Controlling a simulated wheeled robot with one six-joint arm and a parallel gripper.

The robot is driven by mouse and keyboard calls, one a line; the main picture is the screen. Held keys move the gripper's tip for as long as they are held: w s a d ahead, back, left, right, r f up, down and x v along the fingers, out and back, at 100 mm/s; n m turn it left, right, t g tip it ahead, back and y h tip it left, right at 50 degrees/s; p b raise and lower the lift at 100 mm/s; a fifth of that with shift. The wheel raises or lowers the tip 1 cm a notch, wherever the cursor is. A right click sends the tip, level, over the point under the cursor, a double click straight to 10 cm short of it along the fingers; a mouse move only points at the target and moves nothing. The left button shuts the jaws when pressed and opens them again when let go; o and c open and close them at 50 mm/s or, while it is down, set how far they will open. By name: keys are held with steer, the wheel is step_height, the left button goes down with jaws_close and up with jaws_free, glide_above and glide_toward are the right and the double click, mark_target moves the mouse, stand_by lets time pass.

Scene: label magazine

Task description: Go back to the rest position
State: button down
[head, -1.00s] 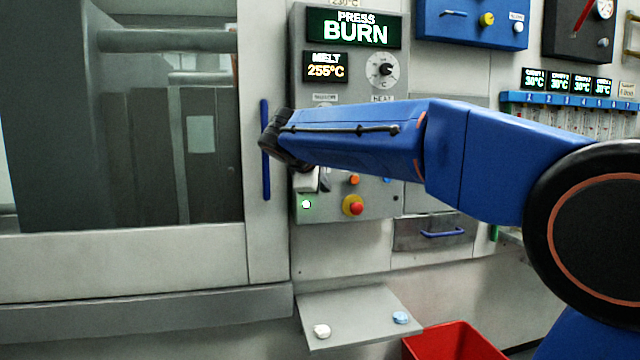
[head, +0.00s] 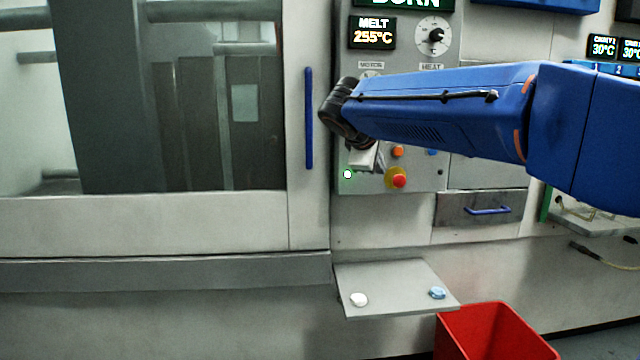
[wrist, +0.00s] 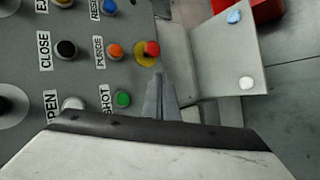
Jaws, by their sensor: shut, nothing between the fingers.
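My gripper (head: 380,166) is at the end of my blue arm, in front of the grey control panel (head: 346,100) in the head view. In the wrist view my gripper (wrist: 159,86) shows its grey fingers together and empty. They point toward the red stop button on its yellow base (wrist: 151,49); I cannot tell whether they touch it. The green SHOT button (wrist: 123,99), orange PURGE button (wrist: 115,50) and black CLOSE button (wrist: 66,50) lie left of the fingers. A white button (wrist: 74,103) is partly hidden by my wrist.
The glazed door (head: 140,215) with a blue handle (head: 309,118) is left. The display (head: 372,33) reads MELT 255°C.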

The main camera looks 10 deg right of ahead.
steer(key=s+d+f+m+g+y, duration=0.1)
steer(key=s+f+m, duration=0.3)
steer(key=s+f, duration=0.6)
steer(key=s+d+f+m+g+y, duration=0.1)
steer(key=s+d+f+m+y, duration=0.2)
steer(key=s+f, duration=0.7)
steer(key=s+d+f+m+g+y, duration=0.2)
steer(key=s+f+m, duration=0.2)
steer(key=s+f, duration=0.6)
steer(key=s, duration=0.8)
steer(key=shift+s+m, duration=0.25)
steer(key=shift+m, duration=0.15)
